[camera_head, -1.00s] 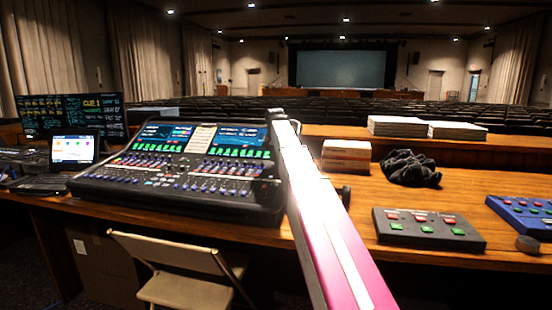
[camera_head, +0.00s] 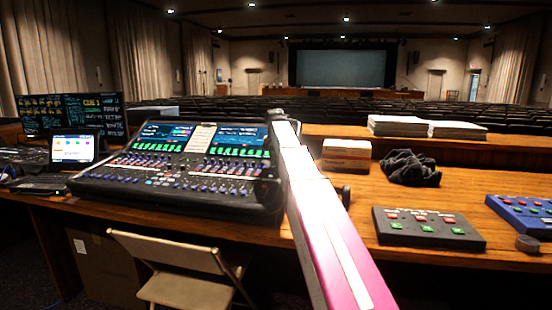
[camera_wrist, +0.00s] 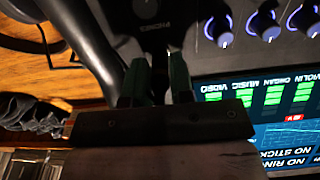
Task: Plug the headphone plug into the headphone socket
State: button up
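My gripper (camera_wrist: 159,84) shows in the wrist view as two dark green fingers a small gap apart, pointing at the mixing desk's panel. The gap between them is dark, and I cannot tell whether they grip the plug. Beyond the fingertips is a dark panel with the upside-down word PHONES (camera_wrist: 168,24) and a round knob (camera_wrist: 145,8). I cannot make out the socket opening or the headphone plug. In the head view my pink and white arm reaches over the right end of the mixing desk (camera_head: 190,165) and hides the gripper.
A box (camera_head: 346,154), a crumpled black cloth (camera_head: 410,168) and a grey button box (camera_head: 428,230) lie on the wooden table right of my arm. A blue button box (camera_head: 525,212) is at the far right. A folding chair (camera_head: 180,270) stands in front of the table.

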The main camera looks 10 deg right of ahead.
jog(key=o, duration=0.3)
jog(key=shift+s+a+r, duration=0.1)
jog(key=shift+s+r, duration=0.1)
jog(key=shift+r, duration=1.6)
jog(key=shift+s+a+r, duration=0.1)
jog(key=shift+s+r, duration=0.05)
jog(key=shift+r, duration=1.65)
jog(key=shift+s+r, duration=0.2)
jog(key=shift+r, duration=1.6)
jog(key=shift+s, duration=0.1)
